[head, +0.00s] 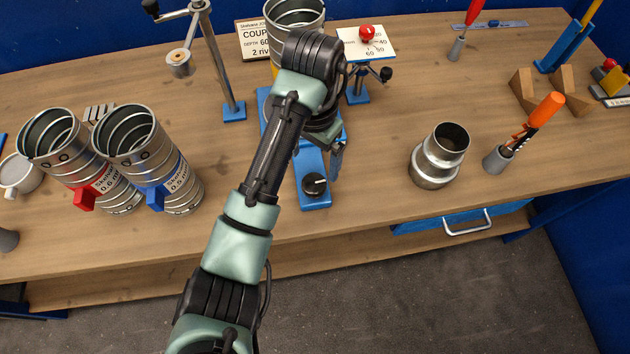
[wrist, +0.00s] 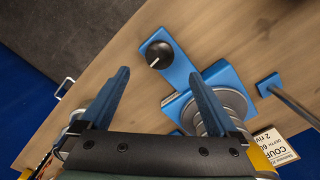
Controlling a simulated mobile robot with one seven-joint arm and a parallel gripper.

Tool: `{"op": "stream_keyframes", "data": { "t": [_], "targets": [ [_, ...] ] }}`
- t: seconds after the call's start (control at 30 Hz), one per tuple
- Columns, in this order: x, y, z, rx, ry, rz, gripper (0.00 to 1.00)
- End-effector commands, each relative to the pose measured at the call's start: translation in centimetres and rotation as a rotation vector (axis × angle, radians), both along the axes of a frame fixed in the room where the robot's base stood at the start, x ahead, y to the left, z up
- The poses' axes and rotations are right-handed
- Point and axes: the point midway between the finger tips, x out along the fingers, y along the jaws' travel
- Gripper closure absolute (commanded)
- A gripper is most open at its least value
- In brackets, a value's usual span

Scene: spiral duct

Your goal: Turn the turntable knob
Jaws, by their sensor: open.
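The turntable knob (head: 315,184) is a black round dial with a white pointer line, on the front end of a blue base (head: 313,200). A metal spiral duct (wrist: 225,105) stands on the base, partly hidden by my arm in the head view.
Two duct cylinders with a red tag (head: 83,198) and a blue tag (head: 156,197) stand left. A metal reducer (head: 440,155) and a cup with an orange-handled tool (head: 497,158) stand right. A post (head: 222,65) rises at back left. Bare wood surrounds the knob's front and right.

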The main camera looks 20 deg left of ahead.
Motion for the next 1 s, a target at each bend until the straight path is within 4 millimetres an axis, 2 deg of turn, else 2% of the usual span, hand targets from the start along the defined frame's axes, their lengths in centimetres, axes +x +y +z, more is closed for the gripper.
{"op": "stream_keyframes", "data": {
  "t": [0.03, 0.4, 0.63, 0.93, 1.0],
  "targets": [
    [0.0, -0.1, -1.7, -0.003, 0.001, -0.001, 0.04],
    [-0.1, -0.1, -7.0, -0.002, 0.001, 0.0, 0.04],
    [0.0, 0.0, -8.6, 0.0, 0.001, 0.0, 0.04],
    [0.0, 0.0, -8.8, 0.0, -0.001, 0.0, 0.04],
    [0.0, 0.0, -8.8, 0.0, -0.001, 0.0, 0.17]
  ]
}}
